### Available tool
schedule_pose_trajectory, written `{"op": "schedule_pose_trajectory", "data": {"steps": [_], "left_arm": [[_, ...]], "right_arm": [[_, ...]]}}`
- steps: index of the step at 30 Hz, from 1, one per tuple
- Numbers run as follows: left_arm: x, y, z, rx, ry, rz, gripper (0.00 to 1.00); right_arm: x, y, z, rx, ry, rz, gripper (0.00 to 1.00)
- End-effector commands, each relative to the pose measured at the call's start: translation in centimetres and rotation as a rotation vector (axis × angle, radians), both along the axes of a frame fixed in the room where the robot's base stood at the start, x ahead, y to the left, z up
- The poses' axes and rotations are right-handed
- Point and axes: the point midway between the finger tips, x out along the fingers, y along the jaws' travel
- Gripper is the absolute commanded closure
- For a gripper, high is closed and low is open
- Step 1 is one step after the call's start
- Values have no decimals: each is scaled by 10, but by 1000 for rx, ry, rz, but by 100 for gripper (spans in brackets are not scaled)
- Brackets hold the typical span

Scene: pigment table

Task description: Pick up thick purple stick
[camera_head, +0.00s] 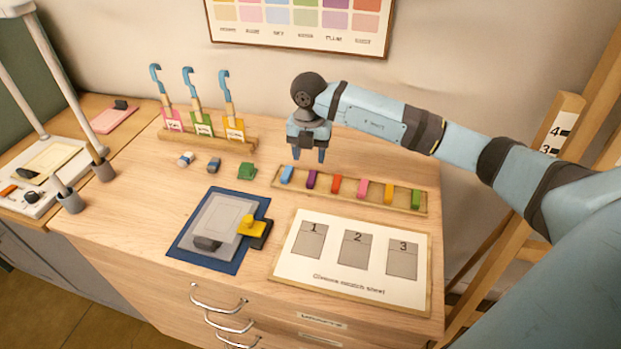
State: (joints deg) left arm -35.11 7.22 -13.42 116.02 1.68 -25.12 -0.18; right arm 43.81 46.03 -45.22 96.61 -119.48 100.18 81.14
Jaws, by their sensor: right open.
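The thick purple stick (311,180) stands in a shallow wooden tray (347,199), second from the left in a row of coloured sticks. A blue stick (287,174) is on its left and a red stick (336,184) on its right. My right gripper (308,158) points down above the tray's left end, close over the purple stick in the picture. It is open and empty, its two fingers apart. Whether the fingertips touch anything is hard to tell; they appear apart from the stick. My left gripper is not in view.
Pink, yellow and green sticks fill the tray's right part. In front lie a numbered white sheet (350,291) and a blue mat (184,243) with a grey plate.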

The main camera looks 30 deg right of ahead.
Motion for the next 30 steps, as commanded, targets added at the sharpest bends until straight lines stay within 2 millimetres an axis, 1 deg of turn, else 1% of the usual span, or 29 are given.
{"op": "schedule_pose_trajectory", "data": {"steps": [1,3,11,16,19,21,26,27,29,30], "left_arm": [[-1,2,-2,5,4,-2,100],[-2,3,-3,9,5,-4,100],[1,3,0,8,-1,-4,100],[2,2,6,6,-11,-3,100],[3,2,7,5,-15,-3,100],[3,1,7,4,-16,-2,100],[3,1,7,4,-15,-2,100],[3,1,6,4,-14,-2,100],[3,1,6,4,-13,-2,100],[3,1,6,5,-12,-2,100]], "right_arm": [[0,0,-8,1,2,0,49],[0,0,-15,1,1,0,49],[0,-3,-30,1,1,0,49],[0,-10,-54,1,2,0,49],[1,-9,-69,1,3,0,49],[1,-9,-73,1,0,1,49],[1,-9,-73,1,-1,2,49],[1,-9,-73,1,-1,2,51],[1,-9,-73,1,-1,2,65],[1,-9,-73,1,-1,1,74]]}}
